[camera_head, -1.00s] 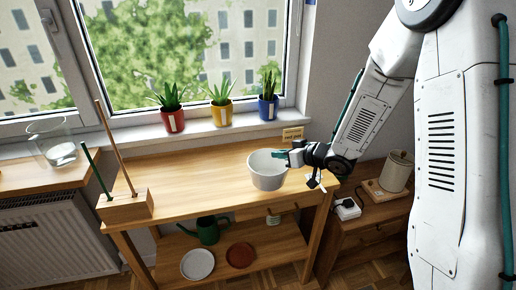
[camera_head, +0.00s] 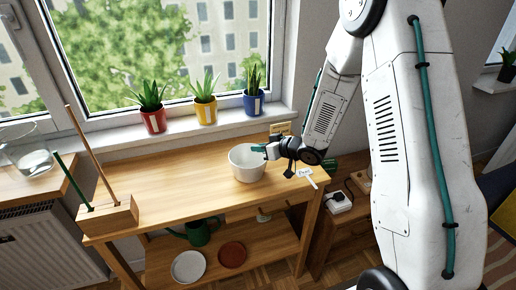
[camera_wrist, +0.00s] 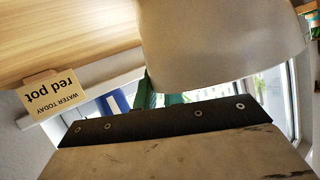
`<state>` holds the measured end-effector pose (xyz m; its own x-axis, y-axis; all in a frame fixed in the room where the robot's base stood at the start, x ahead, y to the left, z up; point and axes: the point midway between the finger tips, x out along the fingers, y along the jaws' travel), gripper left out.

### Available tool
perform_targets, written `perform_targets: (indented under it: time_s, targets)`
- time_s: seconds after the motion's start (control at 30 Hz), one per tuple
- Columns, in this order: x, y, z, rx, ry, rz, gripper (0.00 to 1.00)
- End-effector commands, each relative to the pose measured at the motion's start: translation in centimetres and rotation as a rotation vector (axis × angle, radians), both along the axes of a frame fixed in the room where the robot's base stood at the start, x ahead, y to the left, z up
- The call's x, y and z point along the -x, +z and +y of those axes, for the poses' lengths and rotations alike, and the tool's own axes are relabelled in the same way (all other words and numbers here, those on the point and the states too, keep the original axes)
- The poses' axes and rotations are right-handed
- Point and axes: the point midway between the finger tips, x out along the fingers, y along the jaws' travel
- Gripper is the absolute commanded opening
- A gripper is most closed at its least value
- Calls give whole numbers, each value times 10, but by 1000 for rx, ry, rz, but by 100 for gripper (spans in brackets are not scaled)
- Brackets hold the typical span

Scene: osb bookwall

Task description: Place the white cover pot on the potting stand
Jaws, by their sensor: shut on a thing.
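The white cover pot (camera_head: 246,165) is upright over the right half of the wooden potting stand (camera_head: 165,180). I cannot tell whether its base touches the top. My gripper (camera_head: 265,150) is shut on the right side of the pot's rim, its arm reaching in from the right. In the wrist view the white cover pot (camera_wrist: 215,45) fills the upper right, upside down, against the dark gripper edge and a green finger. The pot's inside looks empty in the head view.
A yellow card (camera_head: 280,128) reading "water today, red pot" stands at the stand's back edge. Red, yellow and blue potted plants (camera_head: 203,108) line the sill. A wooden block with sticks (camera_head: 107,217) is on the stand's left. The stand's middle is clear.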

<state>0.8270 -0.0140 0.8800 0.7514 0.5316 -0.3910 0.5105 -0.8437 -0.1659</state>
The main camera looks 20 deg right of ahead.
Motion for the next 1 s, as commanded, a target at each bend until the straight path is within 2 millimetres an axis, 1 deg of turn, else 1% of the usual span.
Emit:
perform_targets:
  time_s: [0.1,0.13,0.2,0.5,0.57,0.67,1.0]
  targets:
    - [0,0,1,-1,2,-1,0]
    - [0,-1,1,0,2,1,15]
    - [0,-1,1,0,2,1,32]
    - [0,1,1,0,1,0,32]
    - [3,2,-2,0,1,0,32]
    - [13,7,-9,-1,-1,0,32]
    - [66,36,-48,0,-3,-2,32]
